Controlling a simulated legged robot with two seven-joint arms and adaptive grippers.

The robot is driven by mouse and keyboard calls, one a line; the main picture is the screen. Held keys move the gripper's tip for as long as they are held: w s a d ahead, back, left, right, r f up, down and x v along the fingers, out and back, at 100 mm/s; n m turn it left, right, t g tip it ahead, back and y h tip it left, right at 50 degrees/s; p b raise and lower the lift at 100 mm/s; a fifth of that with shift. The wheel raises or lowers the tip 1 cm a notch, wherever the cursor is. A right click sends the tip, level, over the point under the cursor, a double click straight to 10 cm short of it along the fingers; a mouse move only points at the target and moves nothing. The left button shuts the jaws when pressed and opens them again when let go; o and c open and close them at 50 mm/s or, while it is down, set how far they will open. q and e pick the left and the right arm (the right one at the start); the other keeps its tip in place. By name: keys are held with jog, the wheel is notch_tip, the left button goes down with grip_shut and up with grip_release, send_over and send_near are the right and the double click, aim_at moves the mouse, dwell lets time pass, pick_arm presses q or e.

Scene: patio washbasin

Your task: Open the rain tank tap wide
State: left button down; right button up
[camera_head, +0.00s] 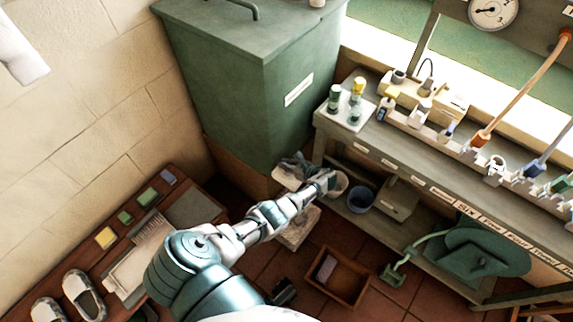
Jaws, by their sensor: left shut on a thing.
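The green rain tank (235,95) stands in the corner with its lid closed and a white label on its front. My left arm reaches from the lower left to the foot of the tank. My left gripper (296,166) is low at the tank's front right edge, shut at the place of the tap. The gripper and wrist cover the tap, so its handle's angle cannot be seen. No running water can be made out.
A grey bench (400,150) with bottles runs along the right, close to my wrist. A blue bucket (361,199) sits on its lower shelf. A wooden crate (343,294) and a green watering can (470,252) are lower down. A wooden bench with slippers (84,293) is left.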

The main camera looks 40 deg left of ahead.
pick_arm(q)
jog(key=shift+w+r, duration=0.1)
jog(key=c, duration=1.1)
grip_release()
jog(key=shift+d, duration=0.15)
jog(key=shift+d+r, duration=0.1)
jog(key=shift+d, duration=0.25)
jog(key=v, duration=1.1)
jog(key=shift+w, duration=0.1)
